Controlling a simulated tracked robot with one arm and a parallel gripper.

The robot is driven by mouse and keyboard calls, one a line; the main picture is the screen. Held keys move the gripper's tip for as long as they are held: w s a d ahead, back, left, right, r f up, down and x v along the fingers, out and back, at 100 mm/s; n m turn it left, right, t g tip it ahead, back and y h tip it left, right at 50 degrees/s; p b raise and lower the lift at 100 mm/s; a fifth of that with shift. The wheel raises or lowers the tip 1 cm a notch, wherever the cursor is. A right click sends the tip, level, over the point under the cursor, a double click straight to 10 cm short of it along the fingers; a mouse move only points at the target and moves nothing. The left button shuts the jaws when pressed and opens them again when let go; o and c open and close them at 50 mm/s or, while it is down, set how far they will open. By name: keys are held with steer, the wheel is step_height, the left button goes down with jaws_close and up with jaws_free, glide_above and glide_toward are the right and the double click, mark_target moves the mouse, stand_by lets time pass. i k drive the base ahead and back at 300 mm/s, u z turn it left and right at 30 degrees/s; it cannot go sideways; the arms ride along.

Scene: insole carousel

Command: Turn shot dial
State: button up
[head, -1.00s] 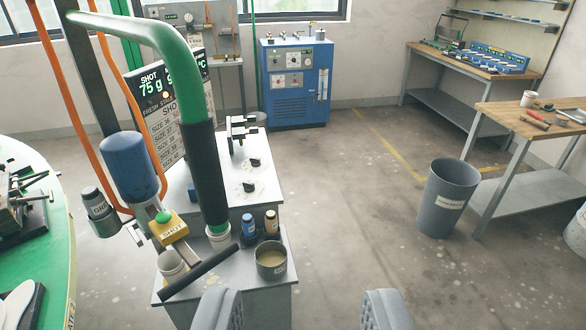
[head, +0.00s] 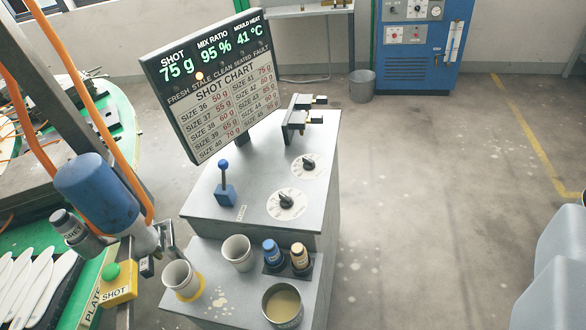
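Two dark-knobbed dials with white scale plates sit on the grey cabinet top: a far dial (head: 308,164) and a near dial (head: 287,203). Their labels are too small to read, so I cannot tell which is the shot dial. The display board (head: 215,90) above reads SHOT 75 g, MIX RATIO 95 %, MOULD HEAT 41 °C, with a shot chart by size below. The grey fingers of my gripper (head: 550,265) appear cut off at the right edge, well right of the dials and touching neither. They overlap in this view, so their opening is unclear.
A blue-handled lever (head: 224,185) and a black fixture (head: 297,115) stand on the cabinet. The front shelf holds white cups (head: 237,252), small bottles (head: 271,255) and a tin (head: 283,305). A yellow SHOT button box (head: 118,285) is at left. Floor right of the cabinet is clear.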

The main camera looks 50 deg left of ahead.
mark_target(287, 201)
steer(key=u, duration=0.45)
steer(key=i, duration=0.95)
steer(key=u, duration=0.65)
steer(key=k, duration=0.8)
steer(key=u, duration=0.2)
steer(key=i, duration=0.85)
steer(key=z, duration=0.05)
